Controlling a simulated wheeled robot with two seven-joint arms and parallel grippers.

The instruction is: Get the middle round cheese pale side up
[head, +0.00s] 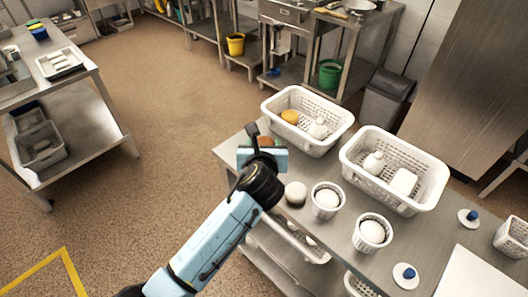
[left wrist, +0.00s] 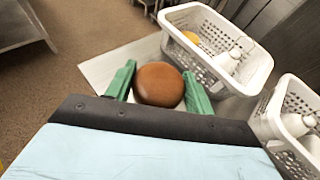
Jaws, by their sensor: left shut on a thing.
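A round cheese (left wrist: 159,84) shows its smooth brown side to the left wrist view, between the two green fingers of my left gripper (left wrist: 159,90). The gripper is shut on it. In the head view my left gripper (head: 263,150) is over the table's far left corner, and only a brown sliver of the cheese (head: 266,141) shows past it. A pale round piece (head: 295,192) lies on the table just right of the gripper. Two small round perforated baskets (head: 315,205) (head: 358,243) stand to its right, each with a pale round piece inside. My right gripper is not in view.
Two large white perforated baskets stand at the table's back: one (head: 273,106) with a yellow item and white bottle, another (head: 349,163) with a white bottle and block. Blue-knobbed white discs (head: 468,217) (head: 405,275) and a white board (head: 475,277) lie at the right.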

